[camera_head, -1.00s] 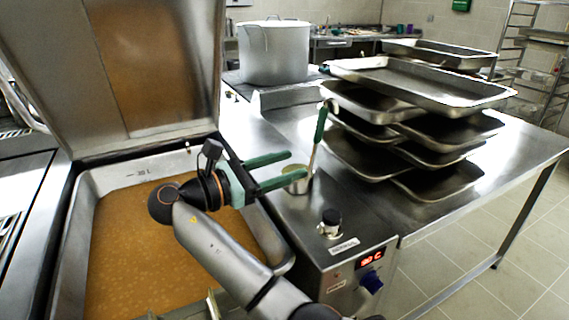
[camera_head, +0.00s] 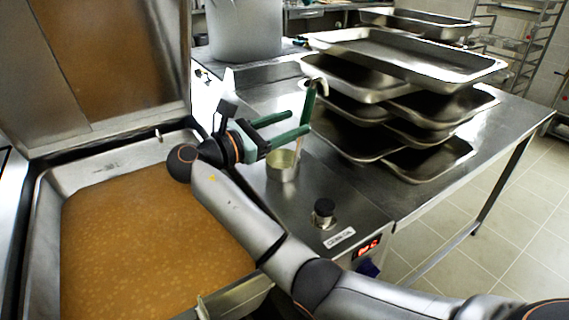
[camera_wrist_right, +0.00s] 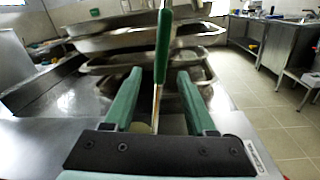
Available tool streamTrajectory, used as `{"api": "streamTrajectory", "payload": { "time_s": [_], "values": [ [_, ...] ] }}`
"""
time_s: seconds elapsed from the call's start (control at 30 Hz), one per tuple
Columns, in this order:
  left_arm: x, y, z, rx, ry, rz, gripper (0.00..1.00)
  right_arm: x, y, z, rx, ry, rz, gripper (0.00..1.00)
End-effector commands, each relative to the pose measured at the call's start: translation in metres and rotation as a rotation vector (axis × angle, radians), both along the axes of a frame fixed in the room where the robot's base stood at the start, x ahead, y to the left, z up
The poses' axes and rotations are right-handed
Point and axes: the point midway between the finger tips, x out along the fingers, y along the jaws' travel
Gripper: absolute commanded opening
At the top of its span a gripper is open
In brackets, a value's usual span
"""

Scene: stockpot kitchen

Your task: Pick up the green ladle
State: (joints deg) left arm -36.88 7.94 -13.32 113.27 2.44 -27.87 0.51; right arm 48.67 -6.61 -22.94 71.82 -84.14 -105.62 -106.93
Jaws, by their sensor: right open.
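The green ladle (camera_head: 308,107) stands upright, slightly tilted, with its hooked top up and its metal bowl (camera_head: 283,170) on the steel counter beside the pan. My right gripper (camera_head: 299,122) is open, its two green fingers pointing at the ladle handle. In the right wrist view the handle (camera_wrist_right: 163,45) shows between the open fingers (camera_wrist_right: 159,72), with space on both sides. Whether it is within the fingertips or just beyond them is hard to tell. The left gripper does not show.
A large pan of orange-brown soup (camera_head: 150,235) with a raised lid (camera_head: 110,60) is at left. Stacked steel trays (camera_head: 405,60) stand close behind the ladle. A black knob (camera_head: 323,208) sits on the counter in front. A stockpot (camera_head: 244,30) is at the back.

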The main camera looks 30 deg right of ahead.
Motion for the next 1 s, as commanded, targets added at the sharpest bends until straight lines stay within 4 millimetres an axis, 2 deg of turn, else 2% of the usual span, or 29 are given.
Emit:
{"api": "streamTrajectory", "payload": {
  "time_s": [0.1,0.3,0.57,1.0],
  "values": [
    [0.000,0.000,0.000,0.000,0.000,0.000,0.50,0.002,-0.020,-0.003,-0.001,0.001,-0.005,0.56],
    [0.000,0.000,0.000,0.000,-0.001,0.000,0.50,0.006,-0.043,-0.003,-0.001,0.000,-0.002,0.56],
    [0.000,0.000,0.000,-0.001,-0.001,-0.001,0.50,0.007,-0.045,-0.003,0.000,0.001,-0.001,0.56],
    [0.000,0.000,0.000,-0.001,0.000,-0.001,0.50,0.007,-0.044,-0.003,0.000,0.000,-0.001,0.08]
  ]
}}
